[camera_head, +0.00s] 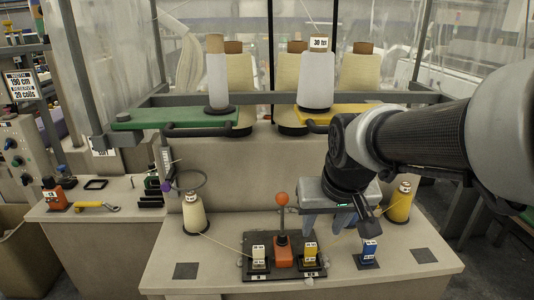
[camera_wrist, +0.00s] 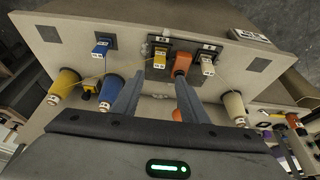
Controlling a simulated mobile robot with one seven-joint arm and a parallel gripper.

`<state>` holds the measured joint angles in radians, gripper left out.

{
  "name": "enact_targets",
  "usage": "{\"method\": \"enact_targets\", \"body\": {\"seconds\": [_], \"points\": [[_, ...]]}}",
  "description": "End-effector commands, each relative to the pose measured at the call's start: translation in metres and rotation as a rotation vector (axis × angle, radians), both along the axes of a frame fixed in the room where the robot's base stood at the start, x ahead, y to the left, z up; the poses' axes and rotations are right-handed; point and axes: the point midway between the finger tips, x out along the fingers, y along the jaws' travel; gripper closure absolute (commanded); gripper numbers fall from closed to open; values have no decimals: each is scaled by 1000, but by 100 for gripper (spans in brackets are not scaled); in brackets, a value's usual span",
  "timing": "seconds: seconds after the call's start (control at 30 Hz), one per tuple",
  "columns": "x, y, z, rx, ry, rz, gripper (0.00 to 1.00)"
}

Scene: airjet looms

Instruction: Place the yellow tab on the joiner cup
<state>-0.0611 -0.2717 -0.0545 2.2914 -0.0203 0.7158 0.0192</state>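The yellow tab (camera_head: 310,253) stands upright in the right-hand cup of the black joiner plate (camera_head: 283,272); the wrist view also shows the yellow tab (camera_wrist: 160,54) there. A white tab (camera_head: 259,255) sits in the left-hand cup. An orange block with an orange-knobbed lever (camera_head: 282,225) stands between them. My gripper (camera_head: 328,228) is above and behind the plate. In the wrist view its two fingers (camera_wrist: 160,80) are apart with nothing held between them, and the yellow tab is beyond the tips. Exact seating of the tab is too small to tell.
A blue tab (camera_head: 369,252) stands on a dark pad to the right. Dark pads at the left (camera_head: 186,270) and far right (camera_head: 424,256) are bare. Cream (camera_head: 194,215) and yellow (camera_head: 399,204) cones flank the plate; a blue cone (camera_wrist: 110,92) stands near my gripper. Threads cross the table.

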Motion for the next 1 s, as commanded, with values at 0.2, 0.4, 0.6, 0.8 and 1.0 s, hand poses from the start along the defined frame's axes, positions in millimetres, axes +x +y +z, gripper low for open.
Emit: {"method": "enact_targets", "body": {"seconds": [0.2,0.4,0.6,0.8,1.0], "points": [[-74,0,31,4,-62,-1,60],[-114,0,34,-4,-85,0,60],[-119,0,33,-4,-85,0,60],[-118,0,33,-4,-85,0,60],[-118,0,33,-4,-86,0,60]]}}
